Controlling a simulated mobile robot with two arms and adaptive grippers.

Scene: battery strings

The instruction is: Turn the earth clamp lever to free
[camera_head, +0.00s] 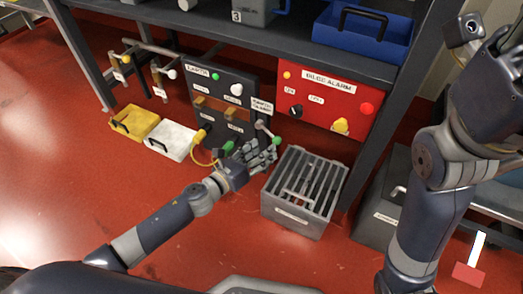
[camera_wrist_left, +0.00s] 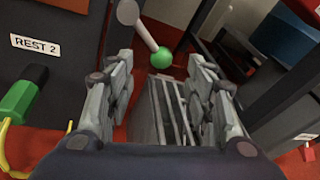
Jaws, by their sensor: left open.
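The earth clamp lever is a short pale arm with a green ball knob (camera_head: 276,140), on the right side of the dark panel under the earth clamp label (camera_head: 262,105). In the left wrist view its green knob (camera_wrist_left: 162,58) hangs from the grey shaft, tilted down to the right, ahead of and between my finger tips. My left gripper (camera_head: 266,154) is open, just below the knob in the head view, and holds nothing. I see no finger contact with the knob. My right arm stands at the right, but its fingers cannot be made out.
A grey slatted crate (camera_head: 290,222) stands on the floor beside my left gripper. A green plug (camera_wrist_left: 20,108) with a yellow cable is left of my fingers. The red bilge alarm panel (camera_head: 305,99) is right of the lever. Yellow (camera_head: 134,121) and white (camera_head: 171,139) boxes sit left.

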